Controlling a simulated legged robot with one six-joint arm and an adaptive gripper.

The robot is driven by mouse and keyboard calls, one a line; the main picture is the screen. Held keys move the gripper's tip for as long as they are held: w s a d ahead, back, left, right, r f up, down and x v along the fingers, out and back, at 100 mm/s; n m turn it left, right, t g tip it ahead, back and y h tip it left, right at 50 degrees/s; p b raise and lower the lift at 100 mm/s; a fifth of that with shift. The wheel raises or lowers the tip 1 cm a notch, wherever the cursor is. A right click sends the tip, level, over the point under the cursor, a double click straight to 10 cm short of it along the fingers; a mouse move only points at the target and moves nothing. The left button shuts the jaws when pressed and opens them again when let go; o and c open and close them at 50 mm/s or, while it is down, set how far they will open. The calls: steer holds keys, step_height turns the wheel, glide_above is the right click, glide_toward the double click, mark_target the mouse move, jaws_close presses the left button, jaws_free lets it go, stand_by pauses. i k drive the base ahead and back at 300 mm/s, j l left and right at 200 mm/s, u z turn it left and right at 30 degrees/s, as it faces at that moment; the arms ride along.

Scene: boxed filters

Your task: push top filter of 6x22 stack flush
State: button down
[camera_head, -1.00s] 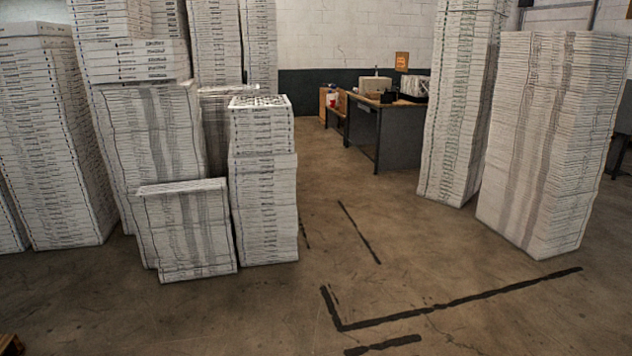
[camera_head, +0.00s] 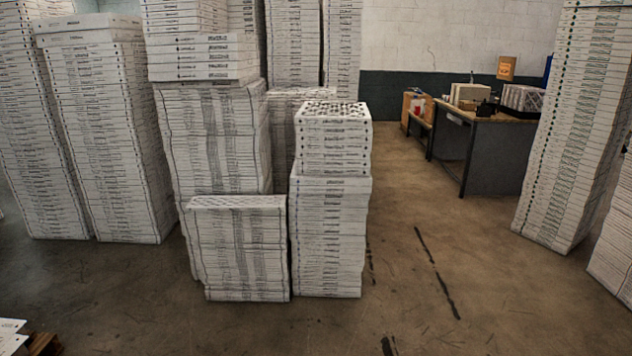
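Several tall stacks of white boxed filters stand on the concrete floor. A short stack (camera_head: 240,250) is at the front, and its top filter (camera_head: 237,202) sticks out a little to the left of those below. To its right is a stack (camera_head: 330,235) with a narrower group of filters (camera_head: 334,140) on top, the topmost showing a dark grid face. Behind them a taller stack (camera_head: 213,140) carries thicker boxes (camera_head: 203,58) on top. The labels are too small to read, so I cannot tell which stack is 6x22. My gripper is not in view.
More tall stacks stand at the left (camera_head: 110,140) and at the right (camera_head: 575,130). A grey workbench (camera_head: 490,155) with boxes on it is at the back right. A wooden pallet (camera_head: 42,344) shows at the bottom left corner. The floor in front and at centre right is open.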

mark_target(255, 203)
steer(key=i+u, duration=0.35)
steer(key=i, duration=0.4)
steer(key=i+l+u, duration=0.15)
steer(key=i+u, duration=0.2)
steer(key=i, duration=0.35)
steer(key=i+j+u, duration=0.1)
steer(key=i, duration=0.75)
steer(key=i+j+u, duration=0.1)
steer(key=i+j, duration=0.15)
steer(key=i, duration=0.55)
steer(key=i+j+z, duration=0.35)
steer(key=i+j, duration=0.15)
steer(key=j, duration=0.2)
steer(key=i+j+z, duration=0.2)
steer(key=j, duration=0.2)
steer(key=i+j+z, duration=0.2)
steer(key=j, duration=0.2)
